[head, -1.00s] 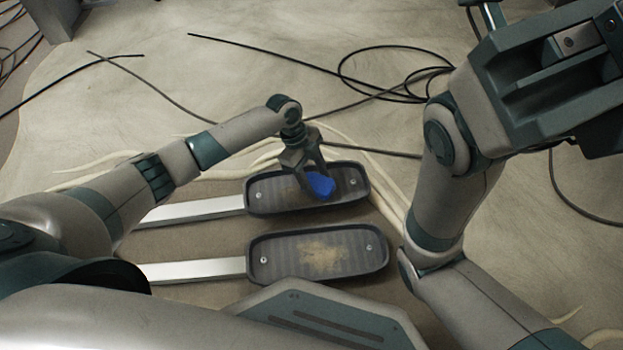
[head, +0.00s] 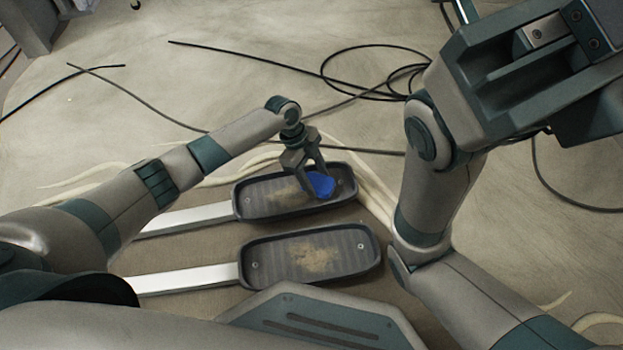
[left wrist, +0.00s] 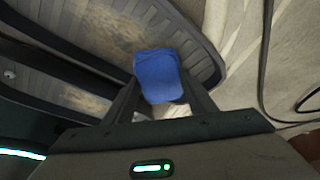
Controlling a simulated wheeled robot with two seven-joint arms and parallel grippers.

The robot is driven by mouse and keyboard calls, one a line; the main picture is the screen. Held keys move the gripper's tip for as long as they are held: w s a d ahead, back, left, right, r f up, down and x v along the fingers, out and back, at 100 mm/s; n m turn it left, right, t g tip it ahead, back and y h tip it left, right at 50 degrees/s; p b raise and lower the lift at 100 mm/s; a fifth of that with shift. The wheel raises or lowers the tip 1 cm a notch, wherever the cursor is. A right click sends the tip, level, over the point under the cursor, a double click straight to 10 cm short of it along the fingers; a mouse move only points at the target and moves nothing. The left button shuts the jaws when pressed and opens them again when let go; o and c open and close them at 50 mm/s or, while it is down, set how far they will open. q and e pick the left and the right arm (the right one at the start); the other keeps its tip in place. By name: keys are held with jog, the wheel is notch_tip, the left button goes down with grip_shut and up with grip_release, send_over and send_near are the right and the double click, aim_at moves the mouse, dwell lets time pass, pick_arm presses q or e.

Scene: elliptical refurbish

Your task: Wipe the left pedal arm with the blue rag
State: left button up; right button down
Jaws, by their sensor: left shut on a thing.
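My left gripper (head: 309,177) is shut on the blue rag (head: 320,185). It holds the rag low over the right part of the far pedal (head: 243,211); I cannot tell whether the rag touches the tread. The rag also shows between the fingers in the left wrist view (left wrist: 159,78). The far pedal carries a tan dirt patch, partly behind the gripper. The near pedal (head: 350,262) has a tan patch in its middle. Each pedal joins a pale metal arm on its left: the far arm (head: 185,219) and the near arm (head: 185,281). My right gripper cannot be made out.
Black cables (head: 345,76) lie looped on the pale floor behind the pedals. Pale root-like strands (head: 372,190) run around the far pedal. My right arm fills the right side. Open floor lies at the back left.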

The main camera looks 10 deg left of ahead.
pick_arm(q)
jog(key=shift+w+d, duration=0.5)
jog(key=shift+d, duration=0.4)
jog(key=shift+r+p, duration=0.2)
jog(key=shift+p, duration=0.2)
jog(key=shift+s+a+r+p, duration=0.1)
jog(key=shift+s+a+p, duration=0.25)
jog(key=shift+a+p, duration=0.3)
jog(key=shift+s+a+p, duration=0.5)
jog(key=shift+a+p, duration=0.1)
jog(key=shift+a, duration=0.3)
